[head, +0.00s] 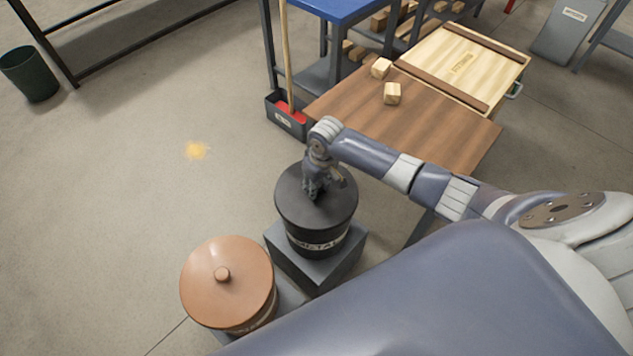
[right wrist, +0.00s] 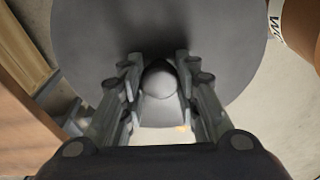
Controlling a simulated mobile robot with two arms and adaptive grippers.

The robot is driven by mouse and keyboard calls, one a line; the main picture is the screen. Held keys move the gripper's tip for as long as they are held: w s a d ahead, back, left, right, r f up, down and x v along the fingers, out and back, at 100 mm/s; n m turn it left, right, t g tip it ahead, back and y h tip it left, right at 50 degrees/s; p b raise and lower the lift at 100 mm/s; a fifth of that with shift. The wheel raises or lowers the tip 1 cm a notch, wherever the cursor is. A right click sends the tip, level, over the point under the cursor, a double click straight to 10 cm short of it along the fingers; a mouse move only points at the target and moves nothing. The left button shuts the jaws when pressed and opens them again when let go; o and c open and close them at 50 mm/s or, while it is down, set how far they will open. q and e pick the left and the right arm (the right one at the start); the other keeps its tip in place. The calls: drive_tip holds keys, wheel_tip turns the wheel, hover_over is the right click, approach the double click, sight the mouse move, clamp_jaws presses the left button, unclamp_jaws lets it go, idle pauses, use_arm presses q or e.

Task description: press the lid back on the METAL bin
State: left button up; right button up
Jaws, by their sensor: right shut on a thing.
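The METAL bin (head: 318,243) is dark, with a white METAL label, and stands on a grey block. Its dark round lid (head: 294,213) lies over the bin's top and looks about level; I cannot tell whether it is fully seated. My right gripper (head: 316,190) is above the lid's middle, pointing down. In the right wrist view its two fingers (right wrist: 159,85) are shut on the lid's round grey knob (right wrist: 160,80), with the lid disc (right wrist: 85,35) behind. The bin's rim is hidden under the lid. My left gripper is not in view.
A copper-coloured lidded bin (head: 215,300) stands close at the left front. A brown table (head: 435,135) with wooden blocks (head: 392,93) and a wooden crate (head: 465,62) is behind on the right.

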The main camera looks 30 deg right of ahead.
drive_tip(key=shift+r+p, duration=0.1)
drive_tip(key=shift+p, duration=0.75)
idle(1.1)
drive_tip(key=shift+f, duration=0.2)
idle(0.8)
drive_tip(key=shift+p, duration=0.6)
idle(0.5)
drive_tip(key=o, duration=1.7)
drive_tip(key=shift+r+p, duration=3.55)
drive_tip(key=shift+p, duration=0.45)
